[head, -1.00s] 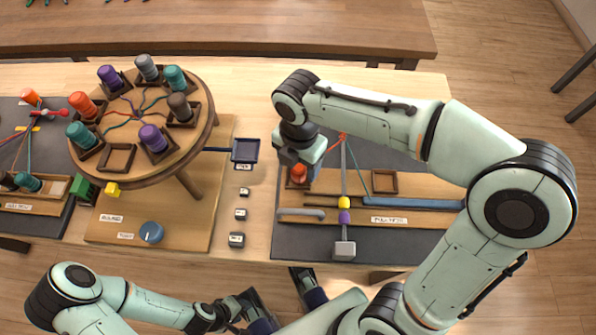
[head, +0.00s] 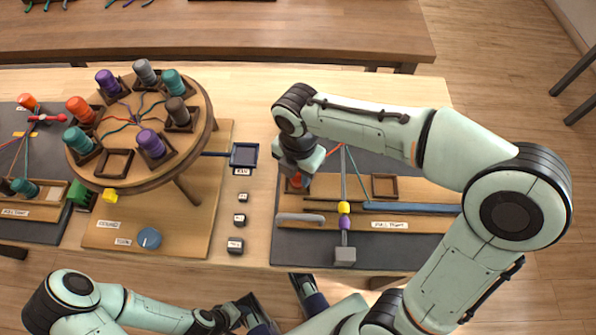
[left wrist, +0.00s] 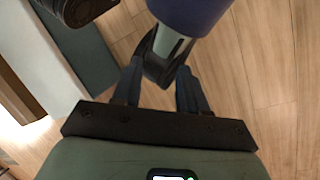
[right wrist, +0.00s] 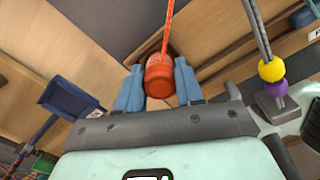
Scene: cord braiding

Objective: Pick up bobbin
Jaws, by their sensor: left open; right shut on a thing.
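An orange bobbin (right wrist: 160,78) sits between the two blue fingers of my right gripper (right wrist: 159,85) in the right wrist view, with an orange cord running up from it. In the head view the same orange bobbin (head: 297,181) shows only partly under my right gripper (head: 299,172), at the left of the right-hand board. The gripper is shut on it. A square wooden holder shows behind the bobbin; I cannot tell whether the bobbin still rests in it. My left gripper (left wrist: 160,88) is open and empty, low at the front, away from the table.
A round stand (head: 135,180) at the left carries several coloured bobbins in square holders. An empty holder (head: 385,187) is on the right-hand board. A dark blue tray (head: 244,155) and small labelled blocks lie between them. A weight (head: 345,256) hangs at the board's front.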

